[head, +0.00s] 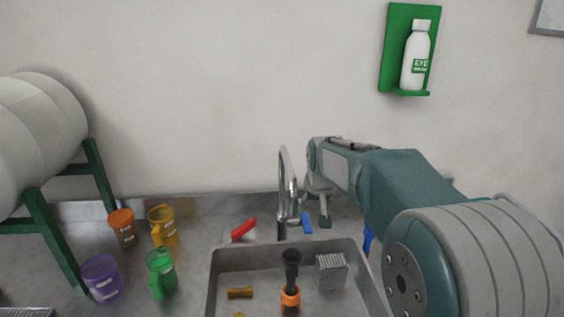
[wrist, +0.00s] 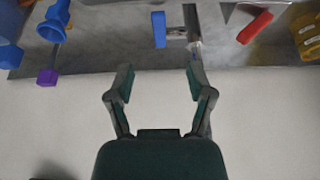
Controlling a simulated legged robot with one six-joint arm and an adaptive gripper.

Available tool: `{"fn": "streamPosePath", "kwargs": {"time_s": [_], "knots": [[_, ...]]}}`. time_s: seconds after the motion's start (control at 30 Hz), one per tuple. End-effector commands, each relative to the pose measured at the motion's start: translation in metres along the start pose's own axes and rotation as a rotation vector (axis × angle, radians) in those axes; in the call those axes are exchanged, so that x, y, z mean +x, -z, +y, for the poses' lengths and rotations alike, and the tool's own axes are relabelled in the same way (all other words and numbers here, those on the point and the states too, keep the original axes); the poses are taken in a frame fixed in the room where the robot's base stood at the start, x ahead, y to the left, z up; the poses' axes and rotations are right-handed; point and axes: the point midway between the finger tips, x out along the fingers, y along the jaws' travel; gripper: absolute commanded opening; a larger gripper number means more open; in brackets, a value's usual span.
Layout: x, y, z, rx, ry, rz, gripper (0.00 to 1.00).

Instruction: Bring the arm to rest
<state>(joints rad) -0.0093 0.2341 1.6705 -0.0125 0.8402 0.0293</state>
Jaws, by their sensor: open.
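My teal arm (head: 405,185) reaches in from the lower right of the head view, over the right side of the sink. My gripper (head: 318,208) is at its far end, just right of the faucet and partly hidden by my own wrist. In the wrist view, my gripper (wrist: 160,82) has its two fingers spread wide with nothing between them. The pale wall (wrist: 265,120) lies behind the fingers, and the counter edge is beyond their tips.
The faucet (head: 283,190) stands close left of my gripper. The sink (head: 215,272) holds a brush (head: 291,275) and a grey block (head: 331,272). Several colored mugs stand left, near a tank (head: 40,135). An eyewash bottle (head: 415,58) hangs above. A blue funnel (wrist: 53,24) shows in the wrist view.

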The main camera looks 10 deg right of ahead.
Motion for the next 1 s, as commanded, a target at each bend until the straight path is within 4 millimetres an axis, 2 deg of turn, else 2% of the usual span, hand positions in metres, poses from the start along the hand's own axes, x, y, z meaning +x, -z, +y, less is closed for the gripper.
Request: {"fn": "streamPosePath", "kwargs": {"time_s": [0.03, 0.2, 0.5, 0.7, 1.0], "knots": [[-0.014, -0.009, 0.001, 0.000, 0.000, 0.009, 0.69], [-0.052, -0.045, 0.002, -0.002, 0.001, 0.022, 0.69], [-0.101, -0.117, 0.004, -0.005, 0.003, 0.046, 0.69], [-0.122, -0.169, 0.006, -0.007, 0.004, 0.063, 0.69], [-0.134, -0.249, 0.007, -0.010, 0.005, 0.086, 0.69]]}}
